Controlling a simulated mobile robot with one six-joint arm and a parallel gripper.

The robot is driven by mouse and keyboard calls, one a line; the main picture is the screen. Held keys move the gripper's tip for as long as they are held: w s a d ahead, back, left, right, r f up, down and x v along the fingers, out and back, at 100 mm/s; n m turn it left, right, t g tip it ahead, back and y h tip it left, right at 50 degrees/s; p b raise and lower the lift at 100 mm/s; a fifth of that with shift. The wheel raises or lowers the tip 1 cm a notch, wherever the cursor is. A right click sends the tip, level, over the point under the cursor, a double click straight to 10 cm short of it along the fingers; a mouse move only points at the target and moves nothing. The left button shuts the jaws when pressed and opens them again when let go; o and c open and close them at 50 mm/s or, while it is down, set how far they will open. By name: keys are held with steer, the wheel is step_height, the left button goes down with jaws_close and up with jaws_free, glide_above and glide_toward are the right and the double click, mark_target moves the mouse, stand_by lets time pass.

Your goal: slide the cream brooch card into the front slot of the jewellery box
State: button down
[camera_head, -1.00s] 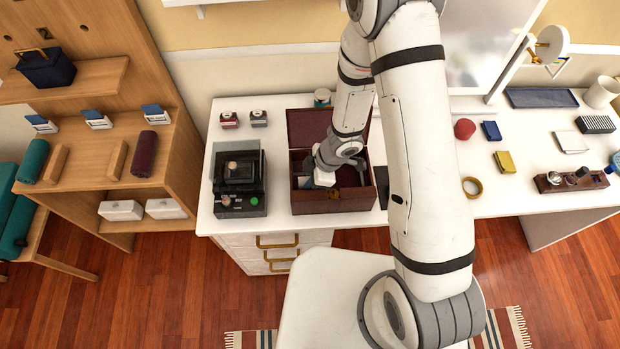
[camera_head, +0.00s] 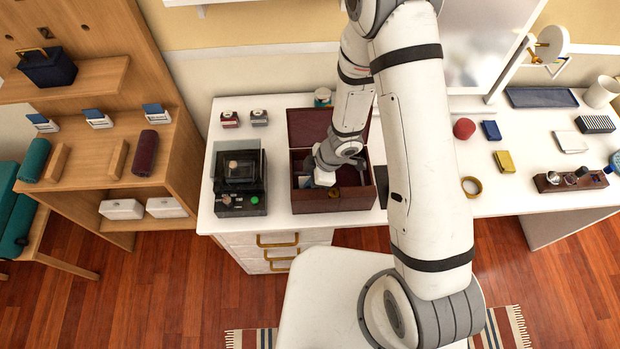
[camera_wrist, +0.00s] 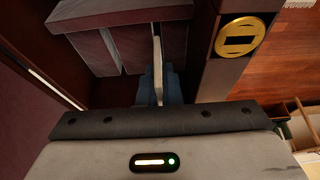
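The jewellery box (camera_head: 334,201) is dark red and stands open on the white dresser, its lid raised at the back. My gripper (camera_head: 325,180) is down inside the box, near its front; the arm hides part of the interior. In the wrist view, my gripper (camera_wrist: 158,90) has its bluish fingers closed on the cream brooch card (camera_wrist: 157,62), seen edge-on as a thin upright strip. The card's far end is beside the dusky padded dividers (camera_wrist: 97,48) in the box. I cannot tell how deep the card sits in a slot. The gold round clasp (camera_wrist: 241,39) is on the box's front wall.
A black case with a clear lid (camera_head: 240,190) stands close left of the box. Two small boxes (camera_head: 230,119) (camera_head: 259,118) sit behind it. A gold ring (camera_head: 472,186), a yellow box (camera_head: 503,161) and a red round item (camera_head: 464,128) lie to the right.

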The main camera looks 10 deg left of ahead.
steer(key=shift+f+b, duration=0.65)
steer(key=shift+f, duration=0.25)
steer(key=c, duration=1.5)
jaws_free()
steer(key=shift+c, duration=0.2)
steer(key=p+v, duration=0.3)
steer(key=v, duration=0.4)
steer(key=shift+r, duration=0.35)
steer(key=shift+w+d, duration=0.1)
steer(key=shift+d, duration=0.05)
